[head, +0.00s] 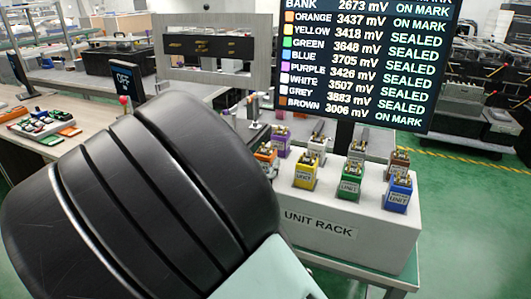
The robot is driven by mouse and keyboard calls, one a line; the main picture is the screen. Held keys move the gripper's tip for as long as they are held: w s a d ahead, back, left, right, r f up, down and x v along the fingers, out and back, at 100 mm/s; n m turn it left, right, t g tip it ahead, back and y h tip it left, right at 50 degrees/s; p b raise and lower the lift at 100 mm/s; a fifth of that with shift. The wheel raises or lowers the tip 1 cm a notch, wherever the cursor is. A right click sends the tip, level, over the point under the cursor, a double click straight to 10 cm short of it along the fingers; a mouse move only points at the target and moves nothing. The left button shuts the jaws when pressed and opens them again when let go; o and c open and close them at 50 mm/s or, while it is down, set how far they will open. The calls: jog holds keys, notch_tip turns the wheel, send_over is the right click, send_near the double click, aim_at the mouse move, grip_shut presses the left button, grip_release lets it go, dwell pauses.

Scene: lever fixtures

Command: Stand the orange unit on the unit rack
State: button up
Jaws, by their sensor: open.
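The orange unit (265,155) shows in the head view at the left end of the white unit rack (320,232), beside the purple unit (281,140). My dark arm link covers part of it. I cannot tell whether it rests on the rack. My gripper is not visible; the large arm link fills the lower left and hides what lies behind it. The rack carries a yellow unit (305,173), a green unit (349,183), a blue unit (398,194), a brown unit (399,162) and others behind.
A screen (365,60) behind the rack lists orange, brown and bank as "ON MARK", and the other colours as "SEALED". An "OFF" sign (124,78) and a red-knobbed lever (124,101) stand at left. A tray of small parts (40,124) lies on the left bench. Green floor is clear at right.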

jog(key=v, duration=0.7)
jog(key=shift+s+p, duration=0.15)
jog(key=shift+p, duration=0.25)
